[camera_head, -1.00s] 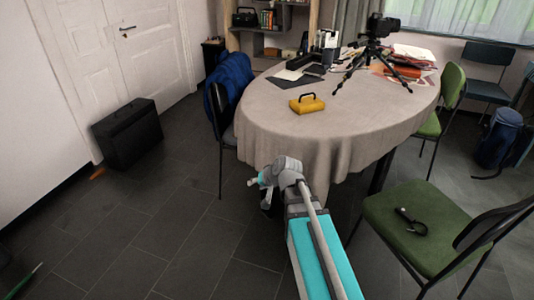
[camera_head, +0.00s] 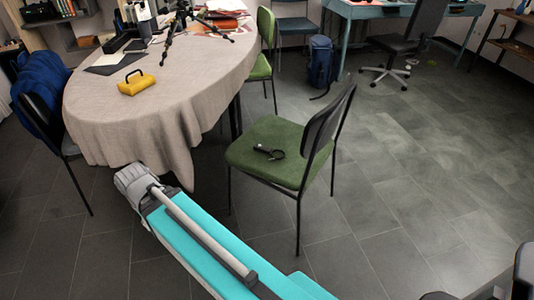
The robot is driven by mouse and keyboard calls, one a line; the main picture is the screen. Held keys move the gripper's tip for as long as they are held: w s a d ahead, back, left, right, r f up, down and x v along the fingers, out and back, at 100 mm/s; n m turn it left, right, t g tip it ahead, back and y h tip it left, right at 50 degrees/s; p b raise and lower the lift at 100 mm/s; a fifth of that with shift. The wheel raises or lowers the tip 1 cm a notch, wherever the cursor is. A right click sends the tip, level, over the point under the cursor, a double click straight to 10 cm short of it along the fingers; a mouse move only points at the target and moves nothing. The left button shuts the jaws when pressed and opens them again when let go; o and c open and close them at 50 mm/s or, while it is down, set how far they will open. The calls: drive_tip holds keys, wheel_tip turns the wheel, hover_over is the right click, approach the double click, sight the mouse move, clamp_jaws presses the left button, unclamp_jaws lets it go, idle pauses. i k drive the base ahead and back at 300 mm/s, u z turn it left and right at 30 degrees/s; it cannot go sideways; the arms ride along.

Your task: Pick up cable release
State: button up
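A small black item with a handle-like part and a loop (camera_head: 268,152), which looks like the cable release, lies on the seat of the green chair (camera_head: 250,143) in the middle of the head view. It is too small to make out in detail. My turquoise and grey arm reaches from the bottom of the view up to a grey joint beside the tablecloth, left of the chair. My gripper does not show in this view, so its state and its distance from the item are hidden.
The oval table (camera_head: 190,95) with a draped cloth stands at the left, bearing a yellow case (camera_head: 135,83) and a tripod (camera_head: 185,30). A blue backpack (camera_head: 321,62) sits on the floor behind the green chair. The tiled floor at right is clear.

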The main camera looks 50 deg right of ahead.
sight(265, 149)
drive_tip(key=z, duration=1.1)
drive_tip(key=i, duration=0.65)
drive_tip(key=z, duration=0.55)
drive_tip(key=k, duration=0.25)
drive_tip(key=u, duration=0.05)
